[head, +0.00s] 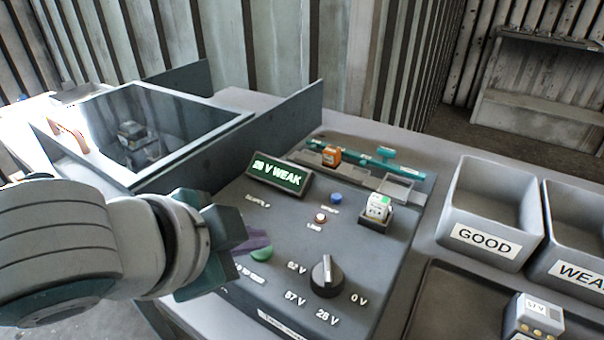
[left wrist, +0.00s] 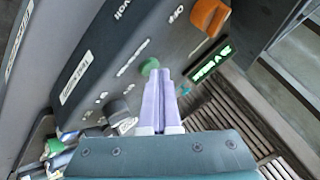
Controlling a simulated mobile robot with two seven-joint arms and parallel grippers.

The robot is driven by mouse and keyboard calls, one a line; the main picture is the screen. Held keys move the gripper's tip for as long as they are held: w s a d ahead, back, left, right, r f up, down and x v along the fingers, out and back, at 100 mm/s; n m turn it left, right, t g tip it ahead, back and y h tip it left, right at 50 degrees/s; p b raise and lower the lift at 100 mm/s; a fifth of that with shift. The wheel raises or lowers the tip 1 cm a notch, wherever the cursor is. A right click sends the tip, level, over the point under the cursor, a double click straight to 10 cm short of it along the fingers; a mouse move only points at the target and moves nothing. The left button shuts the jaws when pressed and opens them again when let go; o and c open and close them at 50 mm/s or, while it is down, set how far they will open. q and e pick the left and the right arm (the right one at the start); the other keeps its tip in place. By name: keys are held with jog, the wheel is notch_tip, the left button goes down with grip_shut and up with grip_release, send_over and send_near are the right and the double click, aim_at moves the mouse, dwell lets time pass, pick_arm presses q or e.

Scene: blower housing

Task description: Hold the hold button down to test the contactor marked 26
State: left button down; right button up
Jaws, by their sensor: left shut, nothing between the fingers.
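My left gripper (head: 262,242) is shut and empty, with its pale purple fingers reaching over the grey test panel. In the head view the fingertips are at the green button (head: 261,255); they partly cover it. The left wrist view shows the fingers (left wrist: 162,80) beside the green button (left wrist: 150,66); I cannot tell whether it is pressed. The display (head: 279,175) appears to read "28 V WEAK". A white contactor with a green top (head: 379,206) sits in the panel's socket; its marking is too small to read. My right gripper is not in view.
A black dial (head: 326,277) stands right of the green button, with a blue button (head: 336,198) farther back. An orange block (head: 331,156) sits at the rear. Bins marked GOOD (head: 492,212) and WEAK (head: 585,235) stand right; a 57 V block (head: 533,318) lies in the tray.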

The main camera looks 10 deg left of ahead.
aim_at(254, 256)
pick_arm(q)
jog(key=shift+r, duration=0.1)
dwell(0.7)
jog(key=shift+r+p, duration=0.75)
jog(key=shift+p, duration=0.35)
notch_tip(254, 256, up, 5)
jog(key=p, duration=0.5)
jog(key=shift+r+p, duration=0.1)
jog(key=shift+p, duration=0.3)
